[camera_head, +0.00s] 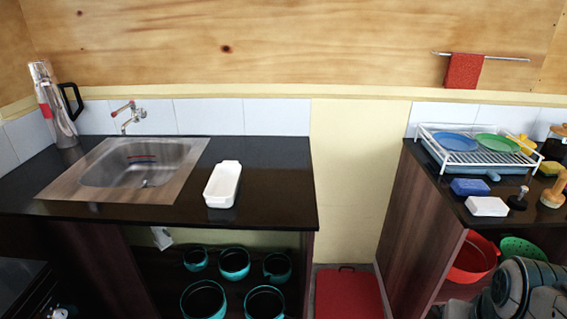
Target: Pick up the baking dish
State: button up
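The baking dish (222,187) is a small white rectangular dish with a tab handle at its far end. It stands upright on the dark countertop (270,190), to the right of the sink, and looks empty. Nothing touches it. My gripper is not in view, so its distance from the dish does not show.
A steel sink (140,165) with a tap is left of the dish, and a tall flask (52,105) stands in the corner. Teal pots (234,264) sit on the shelf below. A dish rack (478,150) with plates is on the right counter. Countertop right of the dish is clear.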

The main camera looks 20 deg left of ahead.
aim_at(221, 191)
jog(key=u, duration=0.2)
jog(key=i, duration=0.95)
jog(key=u, duration=1.1)
jog(key=i, duration=0.5)
jog(key=u, duration=0.5)
